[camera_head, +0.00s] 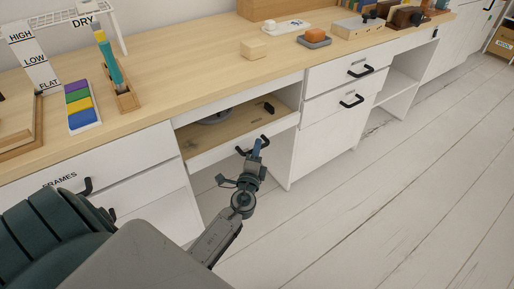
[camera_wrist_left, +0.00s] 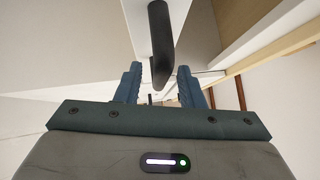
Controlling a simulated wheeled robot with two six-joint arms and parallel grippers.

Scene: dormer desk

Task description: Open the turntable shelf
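The turntable shelf (camera_head: 225,136) is a wooden board with a white front, in the bay under the desk top. A grey round disc (camera_head: 213,118) lies at its back left, partly hidden by the desk top. The shelf front carries a dark bar handle (camera_head: 241,151), and a handle (camera_wrist_left: 161,45) also shows large in the left wrist view. My left gripper (camera_head: 256,148) is at the shelf front, by this handle. Its fingers (camera_wrist_left: 159,84) are apart, with the handle's lower end between them; I cannot tell whether they touch it. My right gripper is out of view.
White drawers with dark handles flank the bay: the FRAMES drawer (camera_head: 60,182) at left and a drawer (camera_head: 338,72) at right. The floor (camera_head: 370,200) in front is clear.

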